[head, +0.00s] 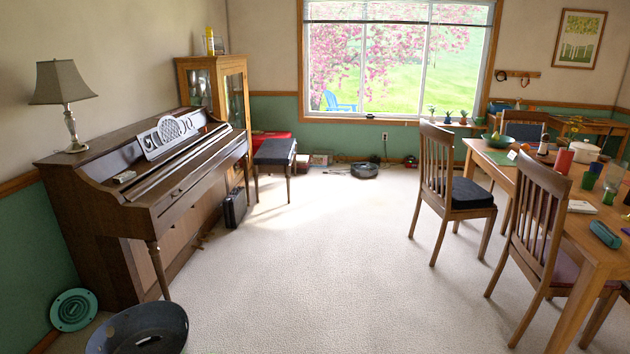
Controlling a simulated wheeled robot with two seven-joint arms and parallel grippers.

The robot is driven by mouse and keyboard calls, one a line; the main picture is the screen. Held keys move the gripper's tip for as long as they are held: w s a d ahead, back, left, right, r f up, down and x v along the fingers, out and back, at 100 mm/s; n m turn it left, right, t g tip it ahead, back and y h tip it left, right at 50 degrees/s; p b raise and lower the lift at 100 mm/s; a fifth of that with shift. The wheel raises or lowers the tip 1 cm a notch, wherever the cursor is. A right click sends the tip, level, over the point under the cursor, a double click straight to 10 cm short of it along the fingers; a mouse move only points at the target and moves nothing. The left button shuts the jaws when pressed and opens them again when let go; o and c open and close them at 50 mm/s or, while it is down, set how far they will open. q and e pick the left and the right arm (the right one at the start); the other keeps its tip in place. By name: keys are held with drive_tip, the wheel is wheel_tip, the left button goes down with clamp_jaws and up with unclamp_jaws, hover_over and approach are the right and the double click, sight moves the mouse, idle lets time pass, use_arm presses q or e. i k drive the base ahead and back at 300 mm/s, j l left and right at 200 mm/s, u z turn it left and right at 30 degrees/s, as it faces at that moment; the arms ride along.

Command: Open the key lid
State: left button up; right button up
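The brown upright piano (150,205) stands along the left wall, seen at an angle. Its key lid (185,168) is the long brown panel above the front edge, with a pale strip running along it. It looks shut, as no row of black and white keys shows plainly. A white ornate music stand (168,136) stands upright behind the lid. A small light object (124,176) lies at the lid's near end. Neither of my grippers is in view.
A lamp (66,108) stands on the piano top. A dark round tub (100,340) stands on the floor before the piano's near end. A black case (235,207) and a dark-seated bench (274,153) stand beyond. Chairs and a dining table (582,236) fill the right. The middle carpet is clear.

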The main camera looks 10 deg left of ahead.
sight(164, 187)
drive_tip(key=i, duration=2.3)
drive_tip(key=i+j+u, duration=0.1)
drive_tip(key=i+u, duration=0.3)
drive_tip(key=i, duration=0.15)
drive_tip(key=i+u, duration=0.4)
drive_tip(key=i, duration=0.15)
drive_tip(key=i+l+u, duration=0.3)
drive_tip(key=i+u, duration=0.15)
drive_tip(key=i, duration=0.05)
